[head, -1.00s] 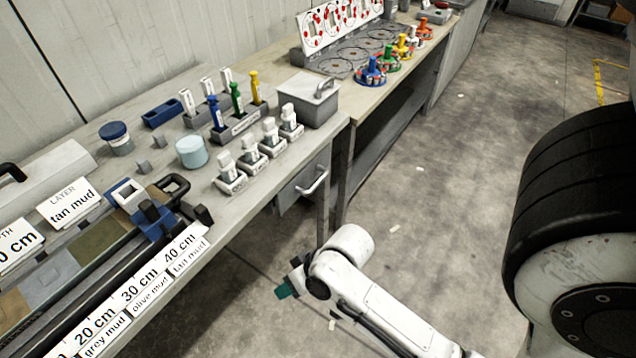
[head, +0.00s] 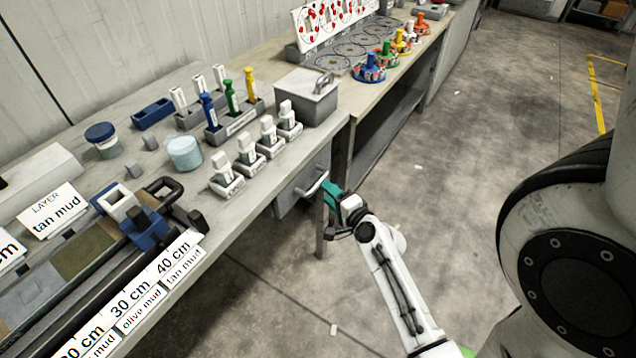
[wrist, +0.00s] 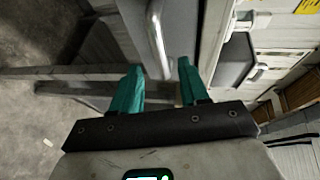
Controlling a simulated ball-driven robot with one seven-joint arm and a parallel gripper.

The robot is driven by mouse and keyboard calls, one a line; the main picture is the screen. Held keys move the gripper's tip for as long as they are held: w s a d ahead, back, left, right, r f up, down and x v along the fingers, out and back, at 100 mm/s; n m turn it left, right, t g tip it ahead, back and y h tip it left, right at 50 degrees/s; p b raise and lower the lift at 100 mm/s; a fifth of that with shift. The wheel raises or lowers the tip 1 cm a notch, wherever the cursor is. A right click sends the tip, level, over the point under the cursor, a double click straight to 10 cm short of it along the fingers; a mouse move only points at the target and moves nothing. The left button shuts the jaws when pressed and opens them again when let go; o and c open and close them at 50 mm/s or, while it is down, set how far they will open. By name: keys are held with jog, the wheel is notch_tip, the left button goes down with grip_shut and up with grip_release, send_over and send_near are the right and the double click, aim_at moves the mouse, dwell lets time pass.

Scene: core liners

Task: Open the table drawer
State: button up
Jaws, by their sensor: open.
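The table drawer (head: 291,191) is a grey front under the near workbench's right end, and it looks closed. Its light metal bar handle (head: 313,185) shows on that front. My gripper (head: 331,190), with teal fingers, is just right of the handle in the head view. In the wrist view my gripper (wrist: 160,80) is open, with its two teal fingertips apart. The drawer handle (wrist: 158,40) stands ahead of and between the fingertips there, nearer the left one. I cannot tell whether any finger touches it.
A table leg (head: 322,235) stands below the gripper. A second bench (head: 400,75) is behind.

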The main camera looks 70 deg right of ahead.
aim_at(318, 182)
jog(key=shift+x, duration=3.15)
jog(key=shift+c, duration=0.3)
grip_shut()
